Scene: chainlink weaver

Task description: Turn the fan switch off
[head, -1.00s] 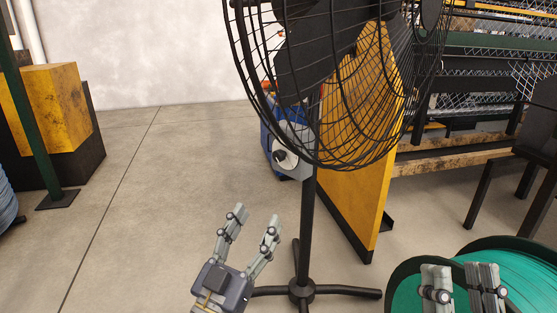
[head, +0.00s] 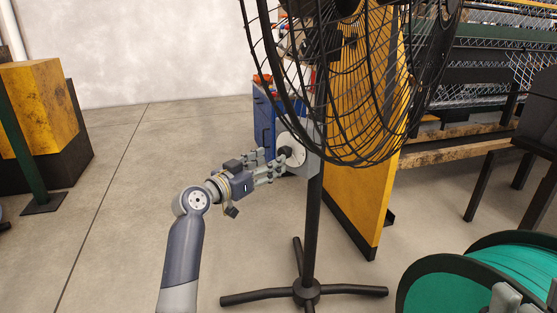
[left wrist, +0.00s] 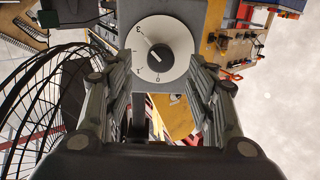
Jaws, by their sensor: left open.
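The fan switch is a black knob on a white numbered dial, fixed to a grey box on the fan's pole. The dial (head: 298,153) is below the fan cage in the head view; the knob (left wrist: 161,53) is near top centre in the left wrist view. The marks 3, 1 and 0 are readable; the knob's line seems to point up-left, toward the 3. My left gripper (head: 275,165) is open, its fingertips close to the knob. In the left wrist view, the fingers (left wrist: 155,80) stand on either side of the dial; I cannot tell whether they touch.
The black fan cage (head: 350,90) hangs just above and right of the switch. A yellow panel (head: 365,190) stands behind the pole. A green spool (head: 440,290) is at lower right, with my right gripper's fingers (head: 528,298) partly visible before it.

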